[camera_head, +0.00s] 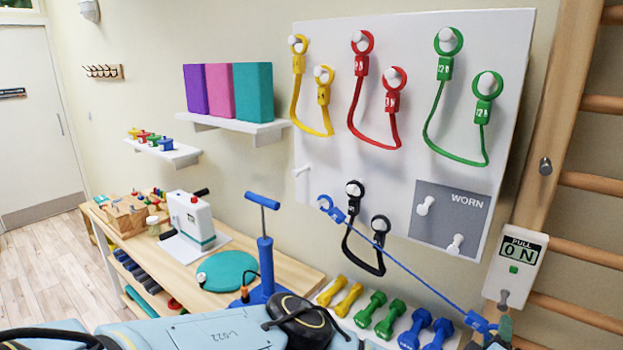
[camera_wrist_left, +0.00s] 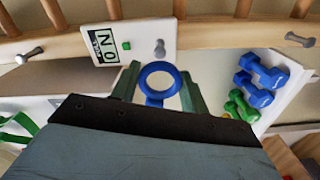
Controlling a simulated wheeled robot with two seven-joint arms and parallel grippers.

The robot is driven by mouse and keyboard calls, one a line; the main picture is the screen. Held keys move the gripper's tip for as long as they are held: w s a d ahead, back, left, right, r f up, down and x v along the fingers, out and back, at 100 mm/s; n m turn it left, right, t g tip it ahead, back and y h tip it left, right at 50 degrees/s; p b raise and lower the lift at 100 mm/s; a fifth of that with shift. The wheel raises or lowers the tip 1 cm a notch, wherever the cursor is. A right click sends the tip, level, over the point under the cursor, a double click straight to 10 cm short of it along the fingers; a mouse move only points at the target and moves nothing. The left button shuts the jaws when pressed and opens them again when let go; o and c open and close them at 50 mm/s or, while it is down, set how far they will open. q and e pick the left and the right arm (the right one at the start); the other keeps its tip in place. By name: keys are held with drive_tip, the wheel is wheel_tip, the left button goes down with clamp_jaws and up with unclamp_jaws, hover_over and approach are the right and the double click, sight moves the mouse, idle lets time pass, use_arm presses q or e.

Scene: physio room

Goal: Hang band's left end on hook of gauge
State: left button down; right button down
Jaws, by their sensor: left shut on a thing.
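The gauge (camera_head: 518,259) is a white box marked PULL, reading 0 N, on the wooden wall-bar upright; it also shows in the left wrist view (camera_wrist_left: 133,33). Its grey hook (camera_head: 503,300) sticks out low on its front. The blue band (camera_head: 431,287) runs taut from a ring end (camera_head: 326,203) at the white board to its other end (camera_head: 480,323). My left gripper (camera_head: 496,329) is shut on that other end, just below the hook. In the left wrist view, the blue ring (camera_wrist_left: 145,80) sits between the fingers, close to the hook (camera_wrist_left: 160,48); contact is unclear. My right gripper is out of view.
Yellow, red, green and black bands hang on the white board (camera_head: 400,65), beside a grey WORN panel (camera_head: 470,198) with two pegs. Dumbbells (camera_head: 390,318) stand below the board. A bench with a blue pump (camera_head: 265,255) is left. Wall bars (camera_head: 590,250) rise right of the gauge.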

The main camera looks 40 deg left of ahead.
sight(503, 310)
use_arm(q)
drive_tip(key=shift+w+d+f+b, duration=0.1)
drive_tip(key=shift+w+b, duration=1.2)
drive_tip(key=shift+w, duration=1.55)
drive_tip(key=shift+w+b, duration=0.25)
drive_tip(key=shift+b, duration=0.15)
drive_tip(key=shift+w, duration=0.35)
drive_tip(key=shift+w+b, duration=1.05)
drive_tip(key=shift+w, duration=0.05)
drive_tip(key=shift+w, duration=0.35)
drive_tip(key=shift+w+b, duration=0.25)
drive_tip(key=shift+b, duration=0.3)
drive_tip(key=shift+a+r+p, duration=0.2)
drive_tip(key=shift+a+p, duration=0.2)
drive_tip(key=shift+p, duration=0.25)
